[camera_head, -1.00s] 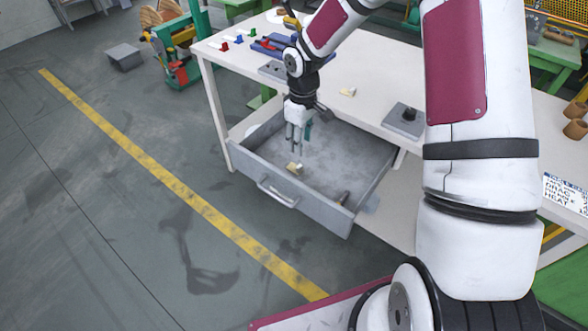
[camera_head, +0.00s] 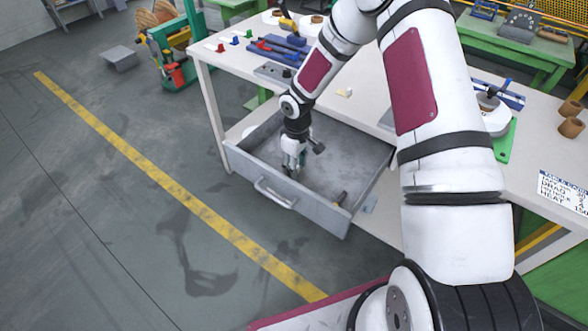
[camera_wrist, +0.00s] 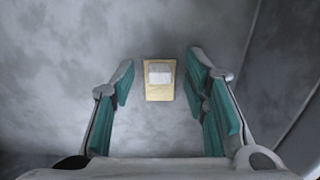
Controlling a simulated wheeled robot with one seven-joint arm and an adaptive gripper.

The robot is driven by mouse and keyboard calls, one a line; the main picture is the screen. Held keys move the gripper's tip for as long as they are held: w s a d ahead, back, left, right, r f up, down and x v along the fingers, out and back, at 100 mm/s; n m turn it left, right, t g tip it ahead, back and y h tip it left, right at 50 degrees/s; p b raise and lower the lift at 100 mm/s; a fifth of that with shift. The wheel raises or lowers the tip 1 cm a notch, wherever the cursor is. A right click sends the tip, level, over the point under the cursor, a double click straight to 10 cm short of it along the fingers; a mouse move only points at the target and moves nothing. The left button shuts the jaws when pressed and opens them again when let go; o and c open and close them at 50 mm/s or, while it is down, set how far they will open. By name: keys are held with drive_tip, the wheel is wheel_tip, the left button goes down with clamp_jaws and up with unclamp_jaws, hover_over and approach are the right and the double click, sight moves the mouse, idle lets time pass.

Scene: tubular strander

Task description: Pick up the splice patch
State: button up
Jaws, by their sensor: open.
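The splice patch (camera_wrist: 158,92) is a small yellowish piece with a white block on top. In the wrist view it lies flat on the grey drawer floor, near the centre, between and a little beyond my two fingers. My gripper (camera_wrist: 160,85) is open, with a teal-padded finger on either side of the patch and clear gaps to both. In the head view my gripper (camera_head: 291,172) points down inside the open drawer (camera_head: 325,218), near its front wall, and hides the patch there.
The drawer's walls stand around my gripper, and one shows at the right in the wrist view. A small dark-tipped item (camera_head: 340,197) lies near the drawer's front right. The white table (camera_head: 375,85) above holds a small pale piece (camera_head: 344,92) and blue tools (camera_head: 275,48).

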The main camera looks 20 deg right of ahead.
drive_tip(key=c, duration=0.8)
drive_tip(key=shift+r, duration=0.1)
drive_tip(key=shift+c, duration=0.2)
